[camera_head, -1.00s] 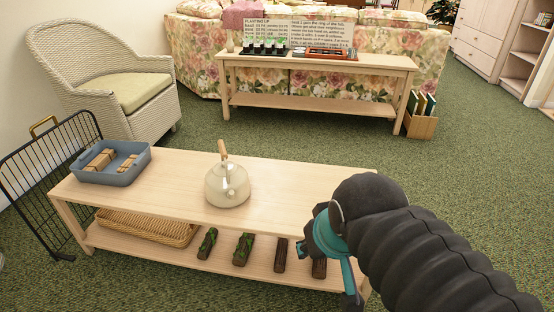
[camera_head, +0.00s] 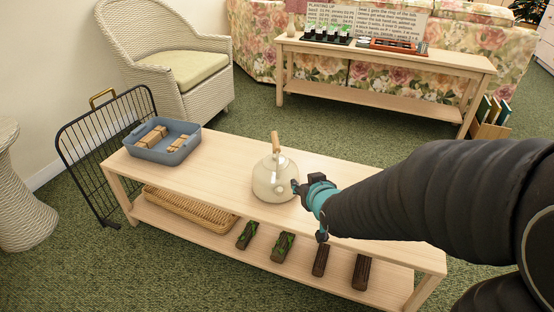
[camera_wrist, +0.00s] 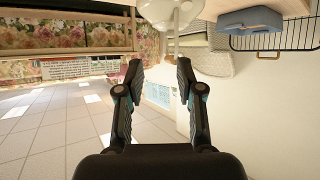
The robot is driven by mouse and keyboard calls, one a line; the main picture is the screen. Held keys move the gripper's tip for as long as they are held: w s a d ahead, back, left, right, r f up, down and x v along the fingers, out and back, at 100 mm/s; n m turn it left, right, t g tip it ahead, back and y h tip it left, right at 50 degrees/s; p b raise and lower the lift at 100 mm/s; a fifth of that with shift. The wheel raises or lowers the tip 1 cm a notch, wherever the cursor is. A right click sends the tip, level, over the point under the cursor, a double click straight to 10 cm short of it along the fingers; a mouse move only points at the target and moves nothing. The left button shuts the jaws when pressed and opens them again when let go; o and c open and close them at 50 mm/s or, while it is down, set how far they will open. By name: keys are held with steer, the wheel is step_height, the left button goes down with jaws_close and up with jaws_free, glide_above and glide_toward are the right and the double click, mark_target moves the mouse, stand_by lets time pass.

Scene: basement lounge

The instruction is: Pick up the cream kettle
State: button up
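The cream kettle (camera_head: 276,180) stands upright on the low wooden table (camera_head: 222,160), with a tan handle sticking up from its top. In the wrist view, which is upside down, the kettle (camera_wrist: 170,12) shows at the top edge, partly cut off, with its handle pointing down in the picture. My gripper (camera_head: 305,188) is at the right side of the kettle in the head view, very close to it; whether it touches is unclear. In the wrist view my gripper (camera_wrist: 159,75) is open, with nothing between its fingers.
A blue-grey tray (camera_head: 162,143) with wooden blocks sits at the table's left end. A wicker basket (camera_head: 190,208) and several logs (camera_head: 283,246) are on the lower shelf. A black wire rack (camera_head: 95,165) leans at the left. A second table (camera_head: 385,85) stands behind, beyond open carpet.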

steer(key=w+a+f+y, duration=0.1)
steer(key=a+f, duration=0.1)
steer(key=a, duration=0.1)
steer(key=t, duration=0.1)
glide_toward(279, 170)
steer(key=shift+w+a+r+n+p, duration=0.2)
steer(key=shift+w+a, duration=0.1)
steer(key=shift+a, duration=0.1)
steer(key=shift+w+a+r+n+p, duration=0.1)
steer(key=shift+w+a+r+n, duration=0.1)
steer(key=shift+w+a, duration=0.2)
steer(key=shift+p+x, duration=0.4)
steer(key=shift+x, duration=2.25)
steer(key=shift+d+f, duration=0.1)
jaws_close()
